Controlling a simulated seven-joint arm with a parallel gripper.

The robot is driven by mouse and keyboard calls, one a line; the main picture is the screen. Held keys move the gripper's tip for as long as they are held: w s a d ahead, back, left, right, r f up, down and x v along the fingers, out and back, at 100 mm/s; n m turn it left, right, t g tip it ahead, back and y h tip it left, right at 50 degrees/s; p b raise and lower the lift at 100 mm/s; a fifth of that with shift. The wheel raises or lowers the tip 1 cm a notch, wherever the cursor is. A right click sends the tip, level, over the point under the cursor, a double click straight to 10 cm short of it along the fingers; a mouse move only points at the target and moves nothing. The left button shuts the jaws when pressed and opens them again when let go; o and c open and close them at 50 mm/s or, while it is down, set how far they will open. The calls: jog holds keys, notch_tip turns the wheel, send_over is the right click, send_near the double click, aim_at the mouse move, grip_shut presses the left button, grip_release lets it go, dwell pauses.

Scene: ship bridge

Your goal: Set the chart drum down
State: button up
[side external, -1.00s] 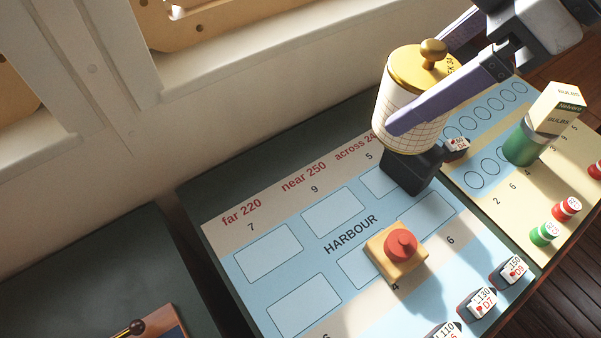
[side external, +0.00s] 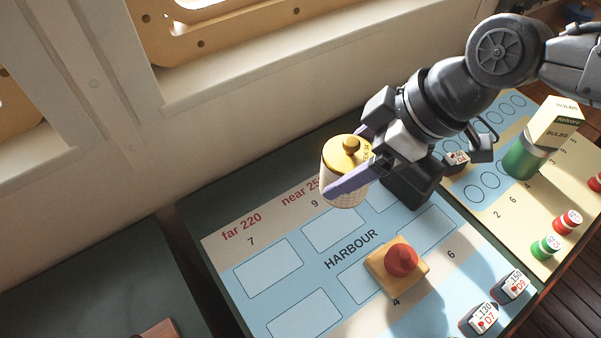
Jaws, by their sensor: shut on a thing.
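The chart drum (side external: 345,187) is a white gridded cylinder with a gold lid and a round gold knob on top. My gripper (side external: 347,182) is shut on it, with a purple finger across its near side. The drum is close to upright, over the back part of the harbour chart board (side external: 222,255), near the outlined rectangle by the 9. It covers part of the red "near 25" lettering. I cannot tell whether its base touches the board or hangs above it.
A wooden block with a red knob (side external: 401,260) stands on the board, right of the drum. A black block (side external: 412,183) stands behind my gripper. A green cylinder (side external: 524,158) with a bulbs box (side external: 556,122) stands at right. Outlined rectangles at the left are bare.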

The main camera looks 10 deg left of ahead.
jog(key=w+a+f, duration=0.1)
jog(key=a+f, duration=0.1)
jog(key=w+a+f, duration=0.2)
jog(key=f, duration=0.1)
jog(key=w+a+f, duration=0.1)
jog(key=a+f, duration=0.1)
jog(key=a, duration=0.1)
jog(key=shift+w+f, duration=0.25)
jog(key=shift+w, duration=0.05)
jog(key=shift+f, duration=1.45)
jog(key=shift+f, duration=0.1)
jog(key=o, duration=1.3)
jog(key=shift+f, duration=0.1)
jog(key=shift+o, duration=0.2)
